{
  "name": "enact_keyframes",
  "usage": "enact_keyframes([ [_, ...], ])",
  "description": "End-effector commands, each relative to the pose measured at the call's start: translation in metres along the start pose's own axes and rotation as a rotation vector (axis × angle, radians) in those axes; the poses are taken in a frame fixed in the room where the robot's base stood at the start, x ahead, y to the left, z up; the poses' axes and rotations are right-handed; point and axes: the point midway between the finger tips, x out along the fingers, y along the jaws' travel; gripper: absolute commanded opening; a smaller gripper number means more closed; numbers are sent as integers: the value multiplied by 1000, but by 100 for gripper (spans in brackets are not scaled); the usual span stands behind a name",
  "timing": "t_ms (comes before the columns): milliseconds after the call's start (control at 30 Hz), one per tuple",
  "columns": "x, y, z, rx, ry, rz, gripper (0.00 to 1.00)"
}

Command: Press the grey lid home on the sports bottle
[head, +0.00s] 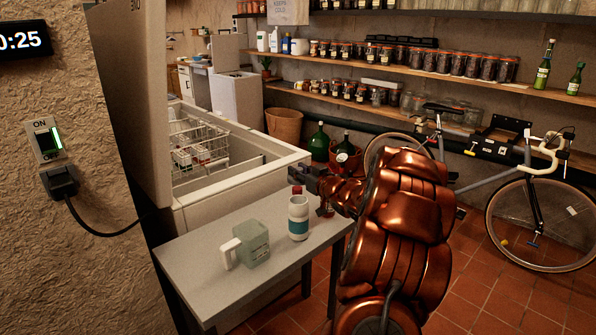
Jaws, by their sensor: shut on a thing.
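The sports bottle (298,222), white with a teal band, stands upright on the grey table near its right back edge. My gripper (300,181) is at the bottle's top, reaching in from the right, with dark fingers. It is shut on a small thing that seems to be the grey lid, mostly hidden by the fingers. A small red part (297,190) shows just above the bottle's mouth. I cannot tell whether the lid is seated or held just above the bottle.
A pale grey-green jug (252,243) with a white handle stands left of the bottle on the table (200,262). An open chest freezer (240,180) with a wire basket is behind the table. The table's front is clear. A bicycle (540,222) leans at right.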

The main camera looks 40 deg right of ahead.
Motion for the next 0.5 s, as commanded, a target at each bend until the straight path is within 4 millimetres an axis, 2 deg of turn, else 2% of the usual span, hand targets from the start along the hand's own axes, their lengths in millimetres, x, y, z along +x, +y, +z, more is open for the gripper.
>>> enact_keyframes([
  [133, -3, -1, 0, 2, -2, 5, 2],
  [500, 0, -3, 27, 2, -2, 1, 2],
])
